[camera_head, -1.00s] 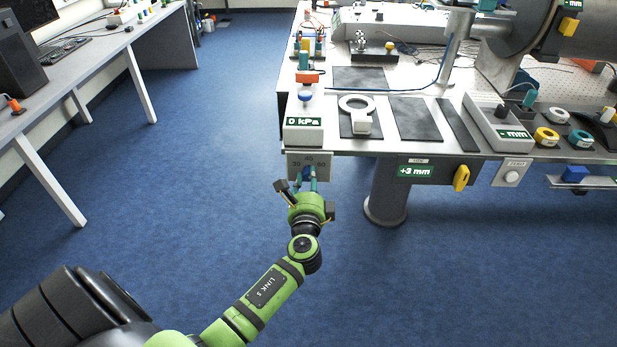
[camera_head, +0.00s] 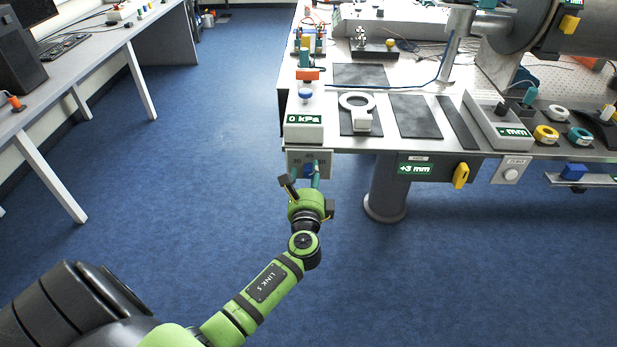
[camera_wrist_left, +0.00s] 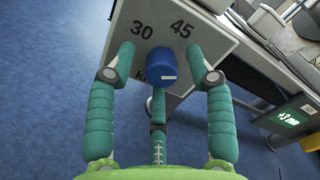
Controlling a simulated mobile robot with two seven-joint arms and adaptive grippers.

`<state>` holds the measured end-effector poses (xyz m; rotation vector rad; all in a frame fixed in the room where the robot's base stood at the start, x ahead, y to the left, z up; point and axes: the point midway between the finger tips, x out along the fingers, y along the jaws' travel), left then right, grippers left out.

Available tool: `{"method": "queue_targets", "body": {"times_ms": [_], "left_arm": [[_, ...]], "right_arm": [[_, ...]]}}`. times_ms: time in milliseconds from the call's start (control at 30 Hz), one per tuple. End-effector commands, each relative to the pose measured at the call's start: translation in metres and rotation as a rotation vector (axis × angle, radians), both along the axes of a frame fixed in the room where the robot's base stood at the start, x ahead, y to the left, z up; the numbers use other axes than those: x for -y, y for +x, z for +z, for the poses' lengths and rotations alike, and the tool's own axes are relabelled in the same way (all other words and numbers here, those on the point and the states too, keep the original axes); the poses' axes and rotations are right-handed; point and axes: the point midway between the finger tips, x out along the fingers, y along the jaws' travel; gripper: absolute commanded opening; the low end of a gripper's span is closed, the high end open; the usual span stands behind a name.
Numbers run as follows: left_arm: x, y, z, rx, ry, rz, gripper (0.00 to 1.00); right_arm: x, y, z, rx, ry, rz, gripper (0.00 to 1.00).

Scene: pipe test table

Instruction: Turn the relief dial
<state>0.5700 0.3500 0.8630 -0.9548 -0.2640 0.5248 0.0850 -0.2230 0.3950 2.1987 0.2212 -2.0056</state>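The relief dial is a blue knob (camera_head: 309,170) on a pale plate (camera_head: 322,157) at the table's front left corner. It also shows in the left wrist view (camera_wrist_left: 160,66), with a short white mark near its lower right edge. The plate carries the numbers 30 and 45 there. My left gripper (camera_head: 305,174) is in front of the plate. In the left wrist view its teal fingers (camera_wrist_left: 160,50) are open, one on each side of the dial, with visible gaps. A third finger (camera_wrist_left: 158,125) lies below the dial. My right gripper is not in view.
A display reading 0 kPa (camera_head: 303,119) sits above the plate. A +3 mm display (camera_head: 415,169) and a yellow handle (camera_head: 461,175) are on the table front to the right. A table leg (camera_head: 386,190) stands below. The blue floor in front is clear.

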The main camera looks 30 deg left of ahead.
Motion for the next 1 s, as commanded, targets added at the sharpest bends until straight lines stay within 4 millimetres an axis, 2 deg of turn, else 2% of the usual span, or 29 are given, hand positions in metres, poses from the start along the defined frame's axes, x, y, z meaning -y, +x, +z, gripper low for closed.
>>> {"method": "queue_targets", "body": {"times_ms": [233,367,800,1000], "left_arm": [[0.002,0.000,-0.001,-0.001,-0.003,-0.003,0.54],[0.007,-0.008,-0.003,-0.004,-0.004,-0.005,0.54],[0.052,-0.082,0.000,-0.003,-0.005,-0.002,0.54],[0.063,-0.099,0.001,-0.001,-0.003,-0.002,0.54]], "right_arm": [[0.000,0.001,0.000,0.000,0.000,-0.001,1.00],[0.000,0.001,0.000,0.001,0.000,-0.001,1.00],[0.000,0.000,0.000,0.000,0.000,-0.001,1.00],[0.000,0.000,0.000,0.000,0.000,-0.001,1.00]]}}
